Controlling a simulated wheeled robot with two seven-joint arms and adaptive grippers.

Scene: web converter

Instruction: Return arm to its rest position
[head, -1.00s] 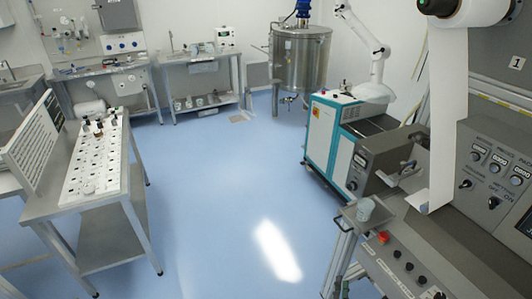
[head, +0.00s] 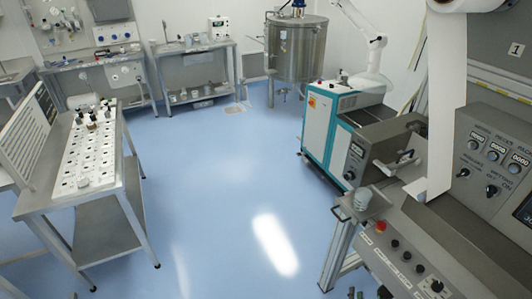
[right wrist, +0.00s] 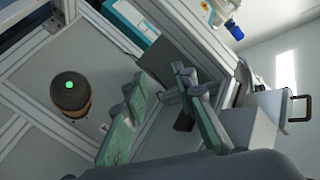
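My right gripper (right wrist: 160,82) shows in the right wrist view with two grey-green fingers spread apart and nothing between them. In the head view only small dark parts at the bottom edge, below the control panel, may belong to it (head: 368,293). The rest of my right arm is hidden there. My left gripper and left arm are not in view.
In the head view, the machine's control panel (head: 400,262) and a small cup (head: 363,198) are at right. A white-and-teal machine (head: 330,125) stands behind. A steel table (head: 85,200) is at left. The blue floor (head: 220,180) between is clear.

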